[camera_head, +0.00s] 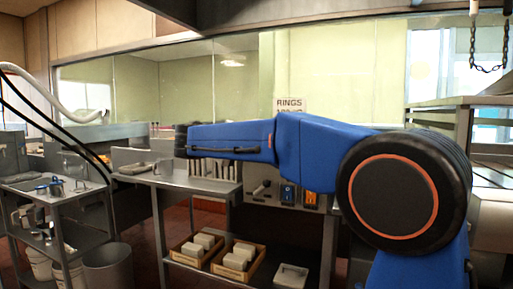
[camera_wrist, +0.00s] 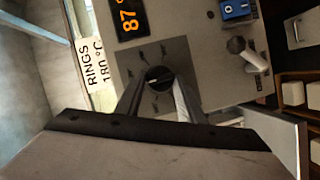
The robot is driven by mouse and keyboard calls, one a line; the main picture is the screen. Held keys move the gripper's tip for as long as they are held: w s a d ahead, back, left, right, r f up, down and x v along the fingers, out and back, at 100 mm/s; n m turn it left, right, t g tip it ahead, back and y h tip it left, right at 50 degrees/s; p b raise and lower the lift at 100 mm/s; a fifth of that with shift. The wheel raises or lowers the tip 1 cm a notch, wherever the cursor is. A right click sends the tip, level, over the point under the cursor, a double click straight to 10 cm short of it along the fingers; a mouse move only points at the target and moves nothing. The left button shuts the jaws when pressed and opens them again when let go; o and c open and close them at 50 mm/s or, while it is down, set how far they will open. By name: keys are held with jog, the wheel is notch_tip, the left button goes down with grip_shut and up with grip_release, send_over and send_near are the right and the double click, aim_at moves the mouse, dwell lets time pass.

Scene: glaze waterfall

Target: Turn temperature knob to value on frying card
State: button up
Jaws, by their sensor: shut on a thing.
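The round black temperature knob (camera_wrist: 158,76) sits on a square grey dial plate (camera_wrist: 146,55) in the wrist view, with a small pale mark on its face. My gripper (camera_wrist: 159,88) has one finger on each side of the knob and is shut on it. The frying card (camera_wrist: 97,62) beside the panel reads "RINGS 180 °C"; in the head view its upper part (camera_head: 291,104) shows above my blue arm. The head view does not show the knob or my fingertips clearly.
A blue switch (camera_wrist: 235,9) and a lever with a round dark end (camera_wrist: 237,45) are on the same panel. In the head view, wooden crates of pale blocks (camera_head: 197,250) stand on the shelf below. A steel cart (camera_head: 52,192) stands at left.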

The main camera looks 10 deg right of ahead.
jog(key=shift+d+r+m+y, duration=0.1)
jog(key=shift+m+y, duration=0.8)
jog(key=shift+m, duration=0.8)
jog(key=o, duration=1)
jog(key=v, duration=1.7)
jog(key=shift+s+r, duration=0.15)
jog(key=shift+s, duration=0.05)
